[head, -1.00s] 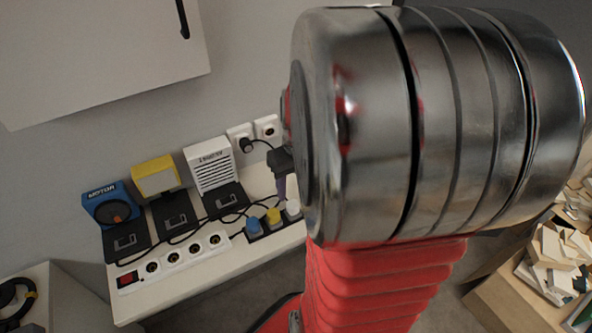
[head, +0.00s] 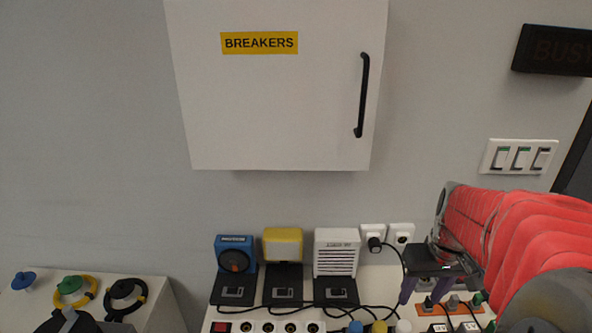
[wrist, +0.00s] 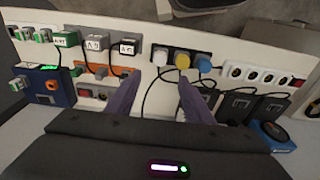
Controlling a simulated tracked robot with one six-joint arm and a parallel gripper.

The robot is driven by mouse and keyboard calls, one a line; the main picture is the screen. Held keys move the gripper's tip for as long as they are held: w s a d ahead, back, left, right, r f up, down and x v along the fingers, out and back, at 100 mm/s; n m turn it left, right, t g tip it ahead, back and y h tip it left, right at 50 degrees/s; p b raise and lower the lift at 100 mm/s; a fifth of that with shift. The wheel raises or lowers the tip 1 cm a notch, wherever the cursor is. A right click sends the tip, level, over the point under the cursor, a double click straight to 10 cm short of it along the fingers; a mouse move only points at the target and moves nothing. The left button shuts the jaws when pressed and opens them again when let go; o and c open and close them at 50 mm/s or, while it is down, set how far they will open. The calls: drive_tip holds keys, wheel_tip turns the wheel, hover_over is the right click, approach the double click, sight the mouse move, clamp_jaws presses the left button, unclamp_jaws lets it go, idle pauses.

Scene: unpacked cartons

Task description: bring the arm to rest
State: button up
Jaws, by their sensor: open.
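My gripper (head: 421,298) is at the lower right of the head view, above the right part of the white bench. Its two purple fingers are apart and point down. The wrist view shows the same gripper (wrist: 158,82) with nothing between the fingers. Below and beyond them are a white, a yellow and a blue round plug (wrist: 182,60) in a dark strip. My red ribbed arm reaches in from the right edge of the head view.
A closed white breaker cabinet (head: 280,110) hangs above the bench. A blue device (head: 236,258), a yellow lamp (head: 283,245) and a white heater-like box (head: 337,252) stand along the wall. Cables and a white socket strip (wrist: 250,75) lie near the gripper. The left side table (head: 150,290) holds coiled cables.

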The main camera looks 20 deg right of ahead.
drive_tip(key=s+a+r+n+t, duration=0.1)
drive_tip(key=a+r, duration=0.3)
drive_tip(key=a, duration=0.7)
drive_tip(key=s+a+r+n+t, duration=0.1)
drive_tip(key=a+r+n+t, duration=0.1)
drive_tip(key=a, duration=0.9)
drive_tip(key=shift+s+a+r+t, duration=0.15)
drive_tip(key=shift+a+r+t, duration=0.2)
drive_tip(key=shift+r+t, duration=0.4)
drive_tip(key=shift+r, duration=0.1)
drive_tip(key=shift+c, duration=0.5)
